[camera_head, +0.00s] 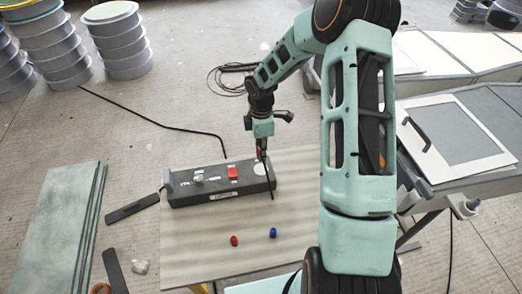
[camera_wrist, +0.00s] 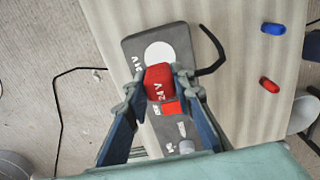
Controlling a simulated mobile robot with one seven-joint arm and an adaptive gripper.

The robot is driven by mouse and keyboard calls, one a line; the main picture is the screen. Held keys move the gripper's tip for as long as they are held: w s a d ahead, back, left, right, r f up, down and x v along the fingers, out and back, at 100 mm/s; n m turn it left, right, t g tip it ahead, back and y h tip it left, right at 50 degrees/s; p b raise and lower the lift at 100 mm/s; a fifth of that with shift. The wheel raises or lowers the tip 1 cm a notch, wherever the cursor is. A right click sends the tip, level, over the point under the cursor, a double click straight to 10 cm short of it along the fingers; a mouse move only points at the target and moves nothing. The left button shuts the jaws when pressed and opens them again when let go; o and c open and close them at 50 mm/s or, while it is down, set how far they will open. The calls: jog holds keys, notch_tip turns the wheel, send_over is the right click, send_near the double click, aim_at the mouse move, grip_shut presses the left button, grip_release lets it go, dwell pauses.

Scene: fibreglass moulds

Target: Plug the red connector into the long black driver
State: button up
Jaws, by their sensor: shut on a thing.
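The long black driver (camera_head: 220,194) lies on the board in the head view, with a red patch (camera_head: 233,173), white markings and a white disc on top. My gripper (camera_head: 261,150) is over its right end, near the disc. In the wrist view my gripper (camera_wrist: 159,88) is shut on the red connector (camera_wrist: 160,79), marked 24V. The driver (camera_wrist: 175,36) shows beneath it, with the disc beyond the connector and the red patch (camera_wrist: 172,108) on the near side. The connector looks apart from the red patch; its height above the driver is unclear. A black cable hangs near the gripper.
A small red piece (camera_head: 234,241) and a small blue piece (camera_head: 273,232) lie on the board (camera_head: 190,255) in front of the driver. A grey-green panel (camera_head: 60,225) lies at left. A mould (camera_head: 460,130) stands at right. The board's front is mostly clear.

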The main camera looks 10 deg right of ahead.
jog(key=shift+f, duration=0.1)
jog(key=b, duration=0.4)
send_over(261, 169)
jog(key=shift+f, duration=2.85)
jog(key=shift+f+b, duration=0.55)
jog(key=o, duration=1.2)
jog(key=shift+c, duration=0.2)
notch_tip(261, 169, up, 12)
jog(key=shift+r, duration=0.1)
jog(key=shift+w, duration=0.1)
